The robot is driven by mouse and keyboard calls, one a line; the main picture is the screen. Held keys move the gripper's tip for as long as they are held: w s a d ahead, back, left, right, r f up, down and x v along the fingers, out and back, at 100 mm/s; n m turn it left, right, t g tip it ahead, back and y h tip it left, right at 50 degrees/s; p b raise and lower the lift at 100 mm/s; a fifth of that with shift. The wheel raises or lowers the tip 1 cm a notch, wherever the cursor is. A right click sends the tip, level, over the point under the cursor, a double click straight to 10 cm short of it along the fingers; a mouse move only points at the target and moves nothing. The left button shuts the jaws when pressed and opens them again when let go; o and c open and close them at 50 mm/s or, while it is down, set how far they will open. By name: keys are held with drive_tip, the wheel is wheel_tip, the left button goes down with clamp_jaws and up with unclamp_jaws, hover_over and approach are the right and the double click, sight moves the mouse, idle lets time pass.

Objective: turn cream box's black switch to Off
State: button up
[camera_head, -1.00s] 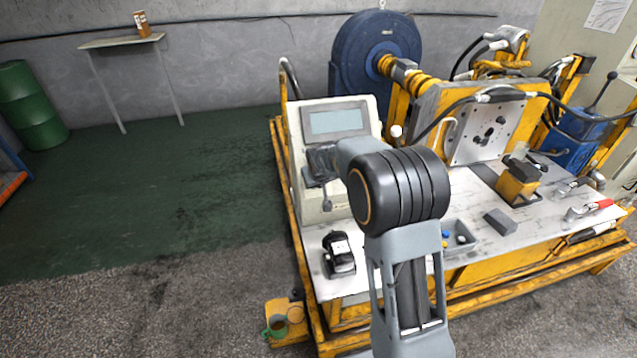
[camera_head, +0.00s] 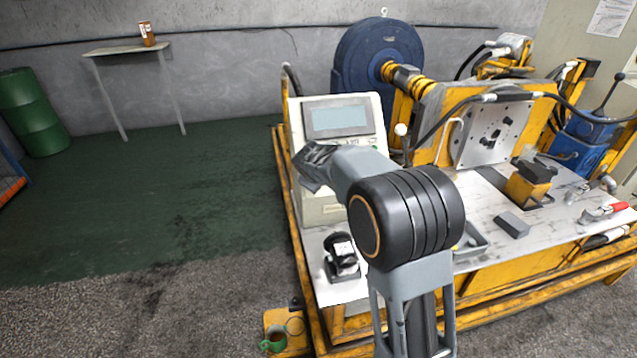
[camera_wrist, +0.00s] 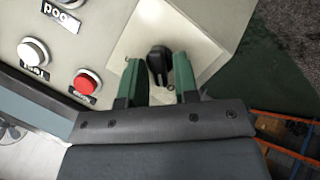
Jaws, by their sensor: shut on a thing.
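The cream box (camera_head: 322,211) with a grey screen stands at the left end of the workbench in the head view. Its black switch (camera_wrist: 158,62) shows in the wrist view, on a cream plate with tiny marks that I cannot read. My gripper (camera_wrist: 158,78) has its two green fingers on either side of the switch and is shut on it. In the head view my gripper (camera_head: 312,165) is at the left part of the box's front, and my arm hides the switch there.
A red button (camera_wrist: 86,83) and a white button (camera_wrist: 33,51) sit close to my gripper. A black device (camera_head: 341,257) stands on the bench in front of the box.

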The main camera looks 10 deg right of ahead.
clamp_jaws()
drive_tip(key=shift+o, duration=2.3)
unclamp_jaws()
drive_tip(key=shift+d+f, duration=0.1)
drive_tip(key=shift+o, duration=0.9)
drive_tip(key=p+v, duration=0.1)
drive_tip(key=v, duration=1.2)
drive_tip(key=shift+s+r, duration=0.25)
drive_tip(key=shift+r, duration=0.05)
